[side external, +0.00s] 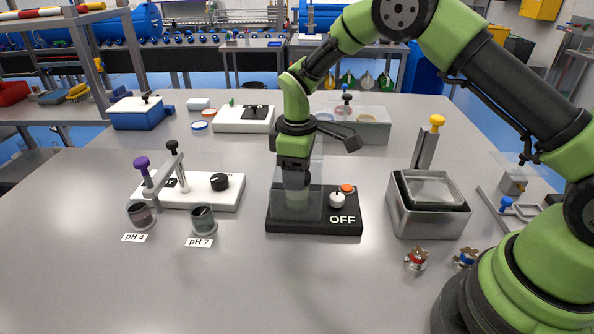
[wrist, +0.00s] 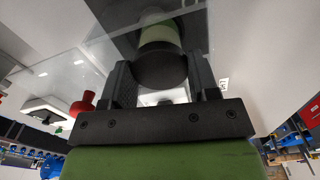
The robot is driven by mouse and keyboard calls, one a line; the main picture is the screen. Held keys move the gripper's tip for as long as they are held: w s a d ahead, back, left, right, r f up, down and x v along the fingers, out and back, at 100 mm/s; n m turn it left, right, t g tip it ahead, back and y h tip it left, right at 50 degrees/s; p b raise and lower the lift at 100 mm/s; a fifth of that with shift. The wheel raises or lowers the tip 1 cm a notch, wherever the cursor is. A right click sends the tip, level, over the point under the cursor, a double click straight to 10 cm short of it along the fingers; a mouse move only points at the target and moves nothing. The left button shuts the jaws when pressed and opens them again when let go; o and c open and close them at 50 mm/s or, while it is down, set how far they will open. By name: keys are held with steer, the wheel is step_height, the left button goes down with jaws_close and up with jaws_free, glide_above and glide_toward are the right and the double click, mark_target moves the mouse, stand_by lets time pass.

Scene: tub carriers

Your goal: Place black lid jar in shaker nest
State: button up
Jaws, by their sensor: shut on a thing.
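The black lid jar shows in the wrist view with its dark round lid (wrist: 160,70) between my fingers and its pale body (wrist: 159,35) beyond. My gripper (side external: 295,172) is shut on it and points down over the left part of the shaker (side external: 330,222), a black base marked OFF with a white knob and an orange button. The jar's pale body (side external: 296,198) shows faintly in the side view, upright, behind or within clear panels (side external: 313,205) standing on the shaker. The nest under the jar is hidden. I cannot tell whether the jar touches it.
Left stands a white stirrer unit (side external: 220,198) with two dark cups by the pH 4 and pH 7 labels. Right stands a grey metal tub (side external: 428,214) with a yellow-knobbed post behind. A clear-topped box (side external: 370,128) stands behind my gripper.

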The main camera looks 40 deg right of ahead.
steer(key=shift+f, duration=0.15)
steer(key=o, duration=0.7)
step_height(320, 180, up, 12)
steer(key=shift+r, duration=0.25)
steer(key=s+r+m+t+y, duration=0.1)
steer(key=s+r+m+t, duration=0.4)
steer(key=s+r, duration=0.7)
steer(key=shift+s+d+f+m+t+y, duration=0.25)
steer(key=shift+s+m, duration=0.8)
steer(key=shift+s, duration=1.05)
steer(key=shift+s+d+f+m+t+y, duration=0.15)
steer(key=shift+s+m+t, duration=0.35)
steer(key=shift+s+m, duration=1.1)
steer(key=shift+s+d+f+m+t+y, duration=0.1)
steer(key=shift+s+f+m+t, duration=0.35)
steer(key=shift+s, duration=2.15)
